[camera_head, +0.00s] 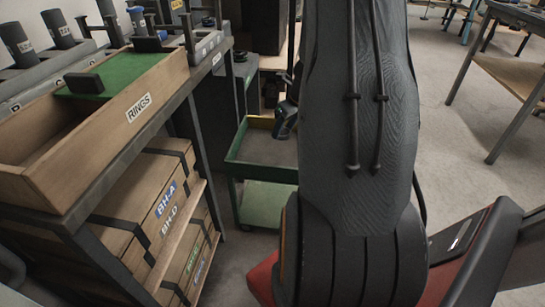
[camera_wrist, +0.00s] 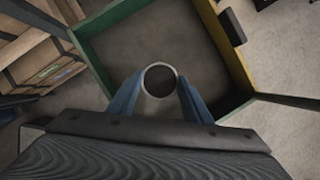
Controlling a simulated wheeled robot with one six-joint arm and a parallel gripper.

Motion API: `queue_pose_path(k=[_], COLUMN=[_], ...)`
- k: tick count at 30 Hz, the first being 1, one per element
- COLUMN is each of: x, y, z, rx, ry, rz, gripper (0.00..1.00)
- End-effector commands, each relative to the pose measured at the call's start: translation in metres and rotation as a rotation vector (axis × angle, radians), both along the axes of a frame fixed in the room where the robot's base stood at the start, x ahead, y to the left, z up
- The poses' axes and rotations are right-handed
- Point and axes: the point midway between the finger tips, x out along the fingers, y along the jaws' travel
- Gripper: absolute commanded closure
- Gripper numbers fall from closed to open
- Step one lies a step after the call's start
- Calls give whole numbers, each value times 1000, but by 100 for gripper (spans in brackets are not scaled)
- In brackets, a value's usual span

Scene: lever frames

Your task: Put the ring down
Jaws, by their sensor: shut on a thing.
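My gripper (camera_wrist: 160,84) is shut on a ring (camera_wrist: 144,82), with one blue finger on each side of it. The ring is pale-rimmed, and its open middle faces the wrist camera. In the wrist view it hangs over the cart's grey tray floor (camera_wrist: 135,35), and I cannot tell how high. The cart has green walls (camera_wrist: 91,68) and a yellow side. In the head view the green cart (camera_head: 262,172) stands low behind my arm, which hides its right part. The ring cannot be made out there.
A workbench at the left holds a wooden box labelled RINGS (camera_head: 140,108), with a green panel inside. A small dark block (camera_wrist: 232,26) is on the cart's yellow side. Open floor (camera_head: 440,125) lies to the right.

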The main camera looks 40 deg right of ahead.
Motion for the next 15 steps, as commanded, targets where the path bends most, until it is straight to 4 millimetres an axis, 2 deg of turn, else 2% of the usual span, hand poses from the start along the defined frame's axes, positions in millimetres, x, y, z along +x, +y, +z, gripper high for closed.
queue_pose_path(k=[5,12,15], x=[-8,-9,-9], y=[-15,-17,-17], z=[-14,-55,-67], rx=[0,1,0], ry=[0,1,1], rz=[-110,-121,-119], gripper=[82,82,82])
